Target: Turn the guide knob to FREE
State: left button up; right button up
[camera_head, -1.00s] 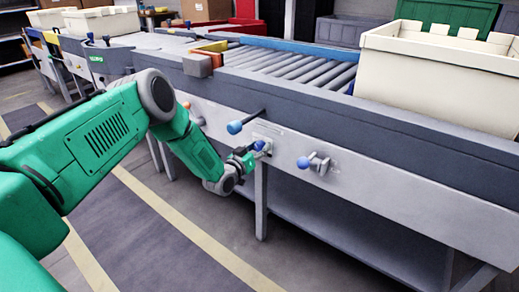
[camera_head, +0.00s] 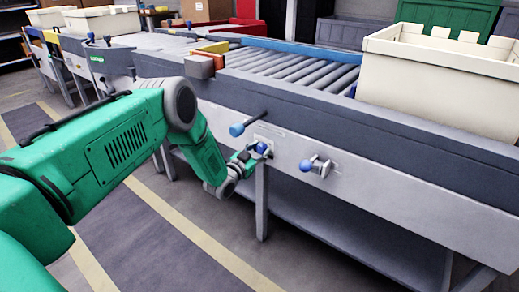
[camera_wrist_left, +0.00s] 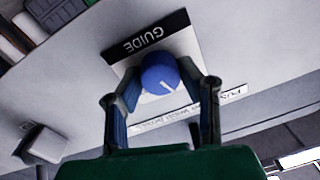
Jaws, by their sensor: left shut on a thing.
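The guide knob (camera_wrist_left: 160,74) is a round blue knob with a white pointer line, on a pale plate under a black GUIDE label (camera_wrist_left: 146,36) in the left wrist view. My left gripper (camera_wrist_left: 163,84) has its two fingers on either side of the knob and is shut on it. In the head view the left gripper (camera_head: 256,151) is at the front panel of the conveyor, with the knob (camera_head: 262,147) partly hidden by it. I cannot read a FREE mark. My right gripper is not in view.
A blue-tipped lever (camera_head: 237,129) sticks out just above left of the knob, and another blue-ended control (camera_head: 306,165) is to its right. The conveyor rollers (camera_head: 290,66) run behind. A cream crate (camera_head: 440,80) stands at the right. The floor in front is open.

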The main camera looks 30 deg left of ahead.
pick_arm(q)
jog(key=m, duration=0.3)
jog(key=shift+s+d+f, duration=0.15)
jog(key=shift+f, duration=0.25)
jog(key=m, duration=0.3)
jog(key=shift+m, duration=0.4)
jog(key=m, duration=0.3)
jog(key=shift+f+m+h, duration=0.15)
jog(key=shift+m+h, duration=0.15)
jog(key=shift+m, duration=1.5)
jog(key=shift+s, duration=0.1)
jog(key=o, duration=1.1)
jog(key=shift+a, duration=0.2)
jog(key=shift+o, duration=0.2)
jog(key=shift+r, duration=0.2)
